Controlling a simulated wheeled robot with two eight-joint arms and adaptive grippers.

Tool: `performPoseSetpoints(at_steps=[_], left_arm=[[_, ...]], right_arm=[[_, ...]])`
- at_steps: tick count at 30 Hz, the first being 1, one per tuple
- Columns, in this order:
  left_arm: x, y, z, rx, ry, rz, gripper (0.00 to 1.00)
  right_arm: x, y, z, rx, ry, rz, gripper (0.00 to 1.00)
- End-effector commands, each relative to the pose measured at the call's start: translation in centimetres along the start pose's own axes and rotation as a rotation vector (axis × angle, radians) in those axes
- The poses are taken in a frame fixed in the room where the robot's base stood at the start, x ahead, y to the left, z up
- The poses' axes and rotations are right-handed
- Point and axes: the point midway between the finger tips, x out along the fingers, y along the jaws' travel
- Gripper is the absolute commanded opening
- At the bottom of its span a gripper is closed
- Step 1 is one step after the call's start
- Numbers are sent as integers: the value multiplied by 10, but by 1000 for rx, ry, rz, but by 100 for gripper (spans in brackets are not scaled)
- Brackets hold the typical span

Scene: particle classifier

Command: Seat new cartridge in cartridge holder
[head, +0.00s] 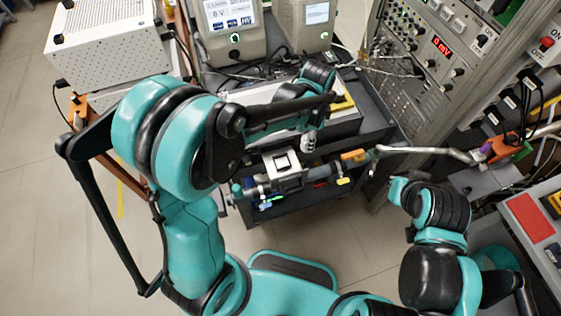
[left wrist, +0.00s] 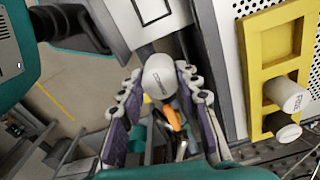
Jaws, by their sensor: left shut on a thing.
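A white, rounded cartridge (left wrist: 158,77) with small dark print sits between the purple-padded fingers of my left gripper (left wrist: 160,85) in the left wrist view. The gripper is shut on it. In the head view, the left gripper (head: 309,141) shows only partly below its arm, just right of a grey box-like unit (head: 283,163) on the pipe assembly; this looks like the cartridge holder. A grey housing (left wrist: 147,14) lies just beyond the cartridge in the wrist view. I cannot tell whether they touch. My right gripper cannot be made out in either view.
A yellow rack (left wrist: 253,73) stands at right in the wrist view, with a white cartridge (left wrist: 286,95) and a darker one (left wrist: 283,126) in it. In the head view, a metal pipe (head: 425,150) crosses toward an instrument rack (head: 425,75). Open floor lies at left.

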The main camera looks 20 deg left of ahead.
Motion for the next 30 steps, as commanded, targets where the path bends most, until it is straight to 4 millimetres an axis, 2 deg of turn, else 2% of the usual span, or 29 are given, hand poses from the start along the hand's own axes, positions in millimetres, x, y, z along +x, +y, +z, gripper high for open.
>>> performPoseSetpoints(at_steps=[1,6,11,16,23,30], left_arm=[[10,0,14,-6,0,0,4],[33,-2,52,-4,0,0,4],[45,-2,73,-1,0,0,4],[53,-2,78,2,0,0,4],[86,-2,77,2,0,0,4],[86,-2,77,2,0,0,4]], right_arm=[[5,0,3,0,0,0,0],[12,0,9,0,0,0,0],[15,0,11,0,0,0,0],[18,0,13,0,0,0,0],[29,0,21,0,0,0,0],[28,0,20,0,0,0,0]])
